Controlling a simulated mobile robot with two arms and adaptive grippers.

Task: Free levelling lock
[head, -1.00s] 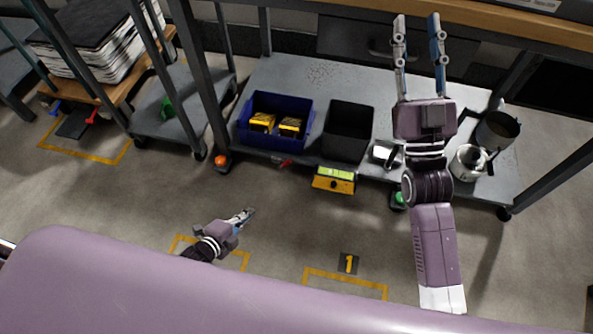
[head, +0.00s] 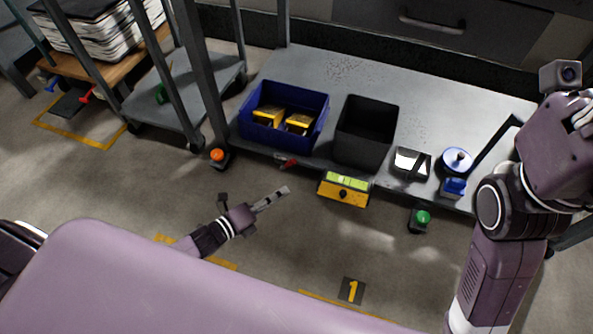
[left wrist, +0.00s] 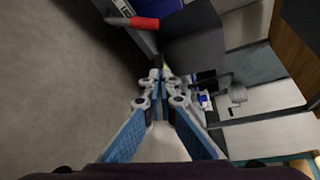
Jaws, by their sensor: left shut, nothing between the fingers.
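A red lever (head: 287,161) sits at the front edge of the low grey shelf; I take it to be the levelling lock. A red handle (left wrist: 145,23) also shows at the top of the left wrist view. My left gripper (head: 286,190) is shut and empty, over the floor in front of the shelf, a little nearer than the lever and apart from it. Its fingers (left wrist: 160,72) meet in the left wrist view.
The shelf (head: 400,90) holds a blue bin (head: 318,135) with yellow blocks, a black bin (head: 365,130), a small tray (head: 412,163) and a blue-and-white item (head: 457,160). An orange caster piece (head: 217,155) and a green one (head: 422,217) stand low.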

